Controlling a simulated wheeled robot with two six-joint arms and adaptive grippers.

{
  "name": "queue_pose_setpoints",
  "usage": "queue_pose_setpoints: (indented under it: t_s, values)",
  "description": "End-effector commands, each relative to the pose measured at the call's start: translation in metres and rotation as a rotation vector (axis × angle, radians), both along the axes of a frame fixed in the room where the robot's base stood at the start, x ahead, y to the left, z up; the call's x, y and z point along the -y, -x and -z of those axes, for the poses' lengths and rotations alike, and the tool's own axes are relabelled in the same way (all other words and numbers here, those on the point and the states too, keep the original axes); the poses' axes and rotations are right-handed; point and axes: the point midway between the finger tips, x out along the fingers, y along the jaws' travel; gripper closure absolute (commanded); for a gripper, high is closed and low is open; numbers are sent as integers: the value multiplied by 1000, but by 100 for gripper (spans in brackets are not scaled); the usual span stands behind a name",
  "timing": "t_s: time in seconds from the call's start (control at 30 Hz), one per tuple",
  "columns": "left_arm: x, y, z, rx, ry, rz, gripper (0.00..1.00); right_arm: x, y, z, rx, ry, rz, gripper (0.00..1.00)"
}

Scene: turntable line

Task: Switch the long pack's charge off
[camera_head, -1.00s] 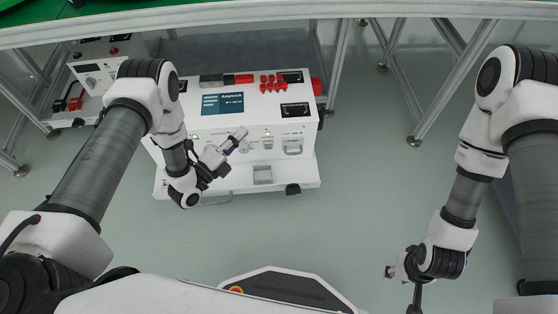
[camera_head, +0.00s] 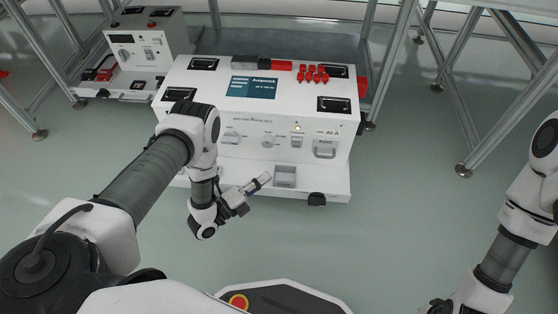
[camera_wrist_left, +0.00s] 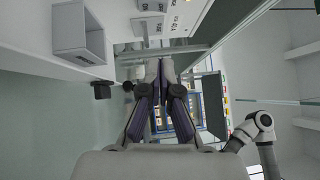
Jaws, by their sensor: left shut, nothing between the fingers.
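My right gripper is outside the frame.
A smaller white unit (camera_head: 145,50) stands behind left. Metal frame legs (camera_head: 395,60) stand behind and right. The floor in front is clear.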

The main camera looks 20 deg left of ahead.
Motion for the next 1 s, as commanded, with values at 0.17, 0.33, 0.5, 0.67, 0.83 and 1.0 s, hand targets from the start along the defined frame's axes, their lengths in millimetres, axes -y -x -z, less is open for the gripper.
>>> queue_pose_setpoints:
  t_s: [0.17, 0.33, 0.5, 0.67, 0.83, 1.0]
  values:
    - [15, -25, 3, 3, 0, 3, 100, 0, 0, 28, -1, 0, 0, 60]
    - [34, -57, -1, 3, 0, 4, 100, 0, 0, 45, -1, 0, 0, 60]
    - [45, -90, -5, 5, -1, 0, 100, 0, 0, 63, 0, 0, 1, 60]
    - [38, -112, -10, 2, 0, 0, 100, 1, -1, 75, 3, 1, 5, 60]
    - [35, -120, -14, -1, 1, 1, 100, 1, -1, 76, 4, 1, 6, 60]
    - [35, -120, -14, -1, 0, 1, 100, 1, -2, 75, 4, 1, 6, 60]
